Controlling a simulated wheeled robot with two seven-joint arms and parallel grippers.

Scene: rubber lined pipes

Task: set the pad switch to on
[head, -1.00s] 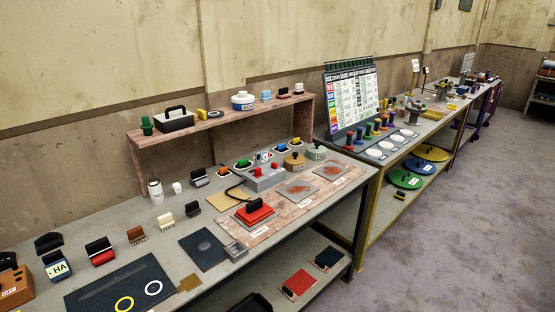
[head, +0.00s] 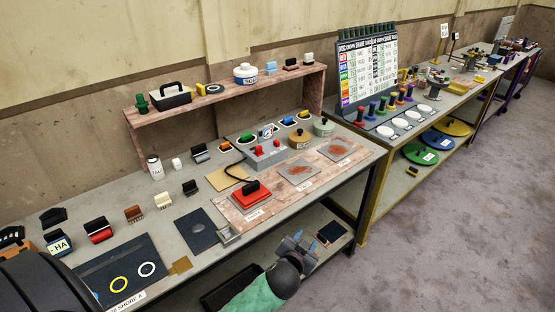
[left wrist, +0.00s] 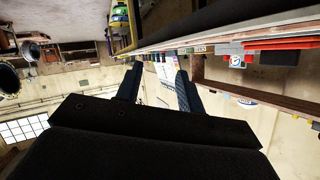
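A red block (head: 251,195) with a black handle sits in front of the box on the pinkish board.
A raised shelf (head: 225,92) runs along the back of the bench. Grey plates (head: 298,171) lie right of the red block. A chart board (head: 368,62) stands on the farther bench. The floor (head: 450,240) to the right is clear.

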